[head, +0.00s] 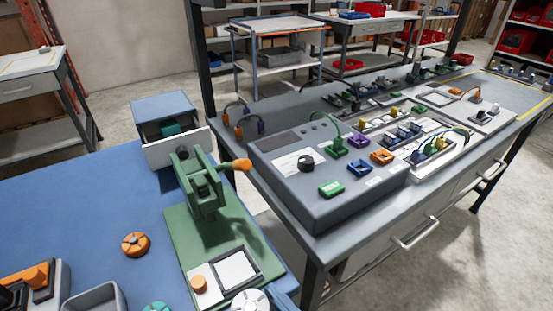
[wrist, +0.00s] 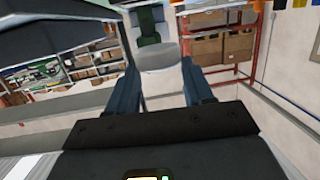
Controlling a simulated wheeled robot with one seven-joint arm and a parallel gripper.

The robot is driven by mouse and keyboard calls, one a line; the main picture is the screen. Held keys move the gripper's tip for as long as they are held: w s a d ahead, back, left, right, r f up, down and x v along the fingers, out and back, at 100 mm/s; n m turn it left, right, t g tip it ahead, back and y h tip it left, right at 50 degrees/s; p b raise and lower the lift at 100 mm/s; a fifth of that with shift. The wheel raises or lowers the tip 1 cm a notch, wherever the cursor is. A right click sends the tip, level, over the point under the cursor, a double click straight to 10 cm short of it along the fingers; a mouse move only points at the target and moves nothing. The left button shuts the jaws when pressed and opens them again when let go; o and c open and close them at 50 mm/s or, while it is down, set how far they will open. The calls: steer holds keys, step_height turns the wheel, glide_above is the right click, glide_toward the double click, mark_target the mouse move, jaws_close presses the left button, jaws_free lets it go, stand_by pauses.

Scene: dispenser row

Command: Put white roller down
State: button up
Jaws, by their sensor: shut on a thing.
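The white roller (head: 251,301) shows at the bottom edge of the head view, cut off by the frame, over the near end of the green stand's base. In the wrist view its pale rounded body (wrist: 158,56) sits between the two blue fingers of my gripper (wrist: 160,82). My gripper is shut on it. I cannot tell whether the roller touches anything below. The green stand (head: 200,185) has an orange handle and stands on the blue table (head: 70,205). An orange roller (head: 135,244) lies left of it. A teal roller (head: 157,307) is partly cut off.
A drawer box (head: 168,107) stands open behind the green stand. A grey bin (head: 95,297) and an orange-topped device (head: 30,280) are at front left. A grey console (head: 325,195) sits on the bench to the right. The blue table's left middle is clear.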

steer(key=w+d+f+m+t+h, duration=0.2)
steer(key=w+d+f+m+h, duration=0.4)
steer(key=d+f, duration=0.8)
steer(key=w+d+f+m+t+h, duration=0.1)
steer(key=w+d+f+h, duration=0.3)
steer(key=w+d+f, duration=0.9)
steer(key=s+a+r, duration=0.1)
steer(key=s+a, duration=0.2)
steer(key=s, duration=0.1)
steer(key=shift+s+a+r, duration=0.3)
steer(key=shift+s+r, duration=0.1)
